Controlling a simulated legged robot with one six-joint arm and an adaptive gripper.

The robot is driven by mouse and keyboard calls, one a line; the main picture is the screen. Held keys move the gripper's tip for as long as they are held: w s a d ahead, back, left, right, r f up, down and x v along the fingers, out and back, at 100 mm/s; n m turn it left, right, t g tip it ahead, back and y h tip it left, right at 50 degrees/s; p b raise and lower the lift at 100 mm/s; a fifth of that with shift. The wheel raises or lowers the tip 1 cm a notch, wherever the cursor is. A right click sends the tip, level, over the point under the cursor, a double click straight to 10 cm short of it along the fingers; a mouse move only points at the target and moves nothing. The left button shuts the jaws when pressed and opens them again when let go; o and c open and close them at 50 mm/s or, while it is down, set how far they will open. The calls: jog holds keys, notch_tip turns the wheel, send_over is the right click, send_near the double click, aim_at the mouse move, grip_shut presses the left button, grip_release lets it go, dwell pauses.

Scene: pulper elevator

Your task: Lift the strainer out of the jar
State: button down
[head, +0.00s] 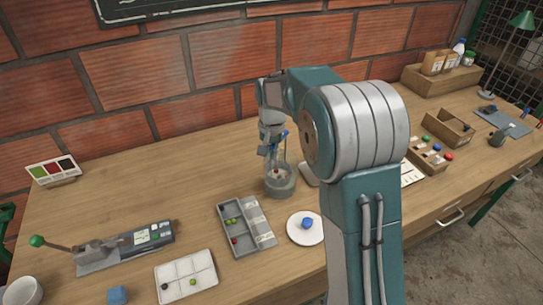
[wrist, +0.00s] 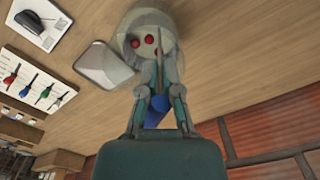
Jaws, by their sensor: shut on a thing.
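The jar (head: 281,186) is clear with a grey lower part and stands on the bench in the head view. It also shows in the wrist view (wrist: 135,22), with red beads (wrist: 149,39) in it. My gripper (head: 270,148) is above the jar. In the wrist view my gripper (wrist: 160,92) is shut on the strainer, which has a thin grey rod (wrist: 158,35) and a blue end (wrist: 157,112). The rod runs from the fingers toward the jar. The strainer's lower end is unclear; I cannot tell how deep it sits.
A grey square piece (wrist: 103,65) lies beside the jar. A sectioned grey tray (head: 246,226) and a white plate with a blue ball (head: 306,228) stand in front. A lever device (head: 125,248) is at left. The brick wall (head: 200,75) is behind.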

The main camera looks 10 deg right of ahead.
jog(key=shift+r, duration=5.8)
